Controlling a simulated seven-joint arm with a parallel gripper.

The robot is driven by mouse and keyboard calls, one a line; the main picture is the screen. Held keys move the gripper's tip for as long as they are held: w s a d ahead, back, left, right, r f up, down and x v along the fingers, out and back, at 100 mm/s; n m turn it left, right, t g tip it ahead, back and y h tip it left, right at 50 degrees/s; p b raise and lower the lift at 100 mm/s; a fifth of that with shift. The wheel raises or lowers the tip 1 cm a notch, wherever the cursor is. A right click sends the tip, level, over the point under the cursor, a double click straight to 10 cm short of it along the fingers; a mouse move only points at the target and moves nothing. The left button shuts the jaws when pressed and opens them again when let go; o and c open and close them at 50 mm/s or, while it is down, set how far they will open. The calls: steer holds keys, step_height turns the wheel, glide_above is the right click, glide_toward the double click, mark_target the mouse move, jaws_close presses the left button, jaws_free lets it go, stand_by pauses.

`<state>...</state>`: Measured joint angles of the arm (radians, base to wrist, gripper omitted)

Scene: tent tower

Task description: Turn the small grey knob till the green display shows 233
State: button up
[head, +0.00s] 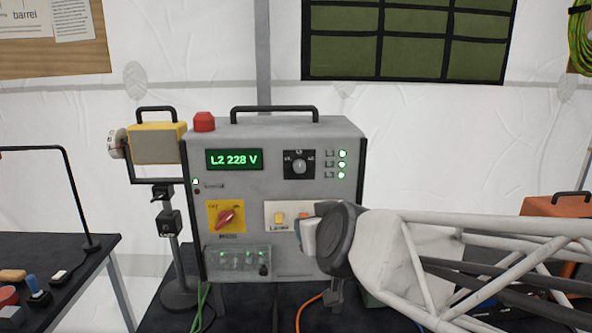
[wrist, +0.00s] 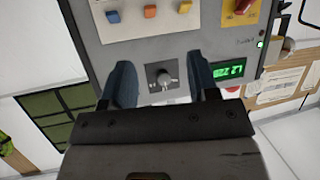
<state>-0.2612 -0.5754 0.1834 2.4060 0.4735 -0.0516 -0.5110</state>
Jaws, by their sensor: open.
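The grey cabinet (head: 270,195) carries a green display (head: 233,159) that reads "L2 228 V". The small grey knob (head: 299,166) sits on a black plate to the display's right, its white mark pointing about straight up. In the wrist view the knob (wrist: 163,78) shows between the two fingers of my gripper (wrist: 160,72), which is open. A gap shows on each side of the knob, so the fingers appear not to touch it; depth is hard to judge. The display (wrist: 230,72) is partly hidden there. In the head view my gripper (head: 312,234) shows low in front of the panel.
A red and yellow rotary switch (head: 226,217) and a yellow button (head: 279,218) are below the display. A red button (head: 204,121) and a black handle (head: 275,111) top the cabinet. Green lamps (head: 342,165) are right of the knob. A yellow device (head: 158,144) stands at left.

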mark_target(300, 168)
steer(key=w+a+r+m+t+h, duration=0.1)
steer(key=w+a+r+t+h, duration=0.1)
steer(key=r+t, duration=0.3)
steer(key=shift+w+a+r+h, duration=0.15)
steer(key=shift+w+r+h, duration=0.15)
steer(key=shift+w+r, duration=0.5)
steer(key=shift+w+a, duration=0.1)
steer(key=shift+w, duration=3.75)
steer(key=c, duration=0.9)
steer(key=shift+c, duration=0.2)
